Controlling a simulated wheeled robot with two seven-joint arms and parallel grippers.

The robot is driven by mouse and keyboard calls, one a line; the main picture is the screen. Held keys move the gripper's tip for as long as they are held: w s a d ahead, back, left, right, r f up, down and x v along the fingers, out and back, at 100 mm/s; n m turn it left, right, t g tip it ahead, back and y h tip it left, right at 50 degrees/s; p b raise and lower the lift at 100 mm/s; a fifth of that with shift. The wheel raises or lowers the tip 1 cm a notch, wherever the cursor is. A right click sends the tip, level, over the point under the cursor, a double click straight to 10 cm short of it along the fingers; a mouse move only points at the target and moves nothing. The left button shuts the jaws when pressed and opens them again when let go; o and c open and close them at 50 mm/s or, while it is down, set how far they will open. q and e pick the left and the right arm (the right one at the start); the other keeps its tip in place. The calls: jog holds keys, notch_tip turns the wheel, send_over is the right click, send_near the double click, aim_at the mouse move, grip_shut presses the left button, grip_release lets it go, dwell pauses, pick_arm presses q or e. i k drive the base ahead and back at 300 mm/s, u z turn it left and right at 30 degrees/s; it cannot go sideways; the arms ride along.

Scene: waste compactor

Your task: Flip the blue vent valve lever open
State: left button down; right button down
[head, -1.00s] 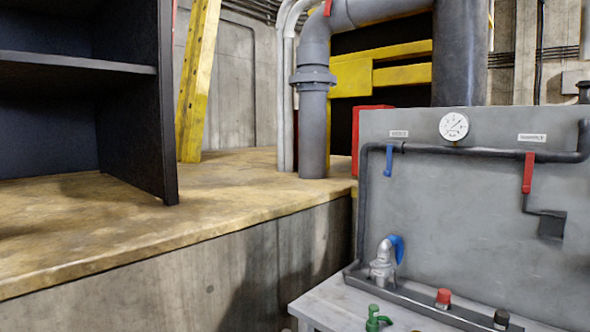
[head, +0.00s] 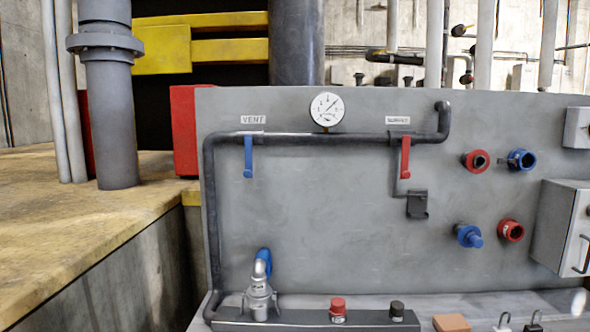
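The blue vent valve lever (head: 248,158) hangs straight down from the dark pipe (head: 305,139) on the grey panel, under a label (head: 253,120) reading VENT. A red lever (head: 405,157) hangs down from the same pipe further right, under its own label (head: 398,121). A round white gauge (head: 326,109) sits above the pipe between the two levers. Neither of my grippers shows in the head view.
Below the panel, a bench holds a silver fitting with a blue handle (head: 262,285), a red knob (head: 338,308) and a black knob (head: 397,310). Red and blue couplings (head: 490,161) and a grey box (head: 565,228) are at right. A concrete ledge (head: 100,235) stands left.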

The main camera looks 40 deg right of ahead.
aim_at(248, 172)
jog(key=z, duration=0.55)
jog(key=i, duration=0.5)
jog(key=z, duration=0.45)
